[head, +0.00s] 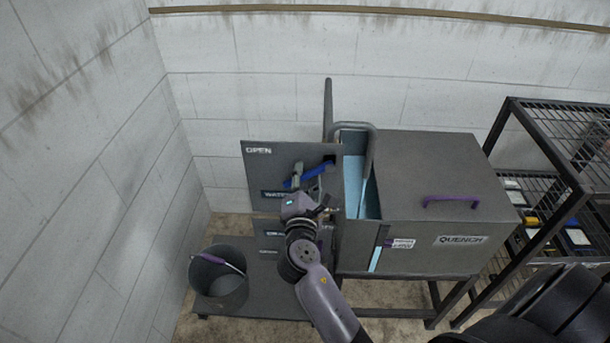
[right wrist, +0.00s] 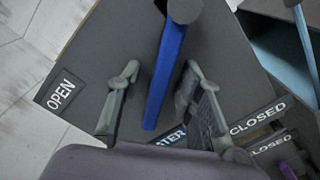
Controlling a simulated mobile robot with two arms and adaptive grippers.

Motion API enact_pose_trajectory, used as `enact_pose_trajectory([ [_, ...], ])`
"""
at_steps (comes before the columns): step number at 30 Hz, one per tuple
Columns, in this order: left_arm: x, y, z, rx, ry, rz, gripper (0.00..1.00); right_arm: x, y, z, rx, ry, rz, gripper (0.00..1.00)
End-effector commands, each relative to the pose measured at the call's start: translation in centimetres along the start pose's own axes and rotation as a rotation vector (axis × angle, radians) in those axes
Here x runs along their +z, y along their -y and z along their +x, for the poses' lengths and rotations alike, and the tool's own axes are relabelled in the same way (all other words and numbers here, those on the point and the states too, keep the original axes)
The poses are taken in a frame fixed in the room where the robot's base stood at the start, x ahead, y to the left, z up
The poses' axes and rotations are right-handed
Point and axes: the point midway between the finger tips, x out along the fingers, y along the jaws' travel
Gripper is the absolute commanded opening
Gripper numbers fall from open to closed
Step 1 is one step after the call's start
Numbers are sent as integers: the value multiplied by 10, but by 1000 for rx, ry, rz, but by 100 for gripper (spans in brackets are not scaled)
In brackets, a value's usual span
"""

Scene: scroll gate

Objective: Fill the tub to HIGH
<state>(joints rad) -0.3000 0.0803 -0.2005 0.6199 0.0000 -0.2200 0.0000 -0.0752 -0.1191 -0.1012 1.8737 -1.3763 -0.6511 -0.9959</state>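The grey tub (head: 420,248), marked QUENCH, has a lid with a purple handle. Light blue shows inside its open left part, below a grey spout (head: 371,145). A narrow gauge (head: 375,258) on its front shows light blue up to about a small purple mark beside a white label, too small to read. My right gripper (head: 309,174) is at the lever. In the right wrist view its open fingers (right wrist: 157,82) straddle the blue lever (right wrist: 164,75), apart from it. My left gripper is out of view.
A second, lower panel (head: 270,232) stands below the water panel, partly hidden by my arm. A grey bucket (head: 218,282) stands at the lower left on a dark platform (head: 262,285). A black wire shelf (head: 570,140) stands close on the right. Walls close the back and left.

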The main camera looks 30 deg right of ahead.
Motion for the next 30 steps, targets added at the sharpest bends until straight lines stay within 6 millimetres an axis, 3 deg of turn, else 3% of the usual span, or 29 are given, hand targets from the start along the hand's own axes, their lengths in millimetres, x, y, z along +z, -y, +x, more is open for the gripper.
enact_pose_trajectory([
  [5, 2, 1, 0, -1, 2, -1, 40, -1, 1, -11, -1, -2, -1, 33],
  [16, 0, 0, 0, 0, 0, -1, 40, 0, 1, -67, -1, -1, 0, 33],
  [30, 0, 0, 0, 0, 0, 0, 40, 0, 0, -75, 0, 0, 0, 33],
])
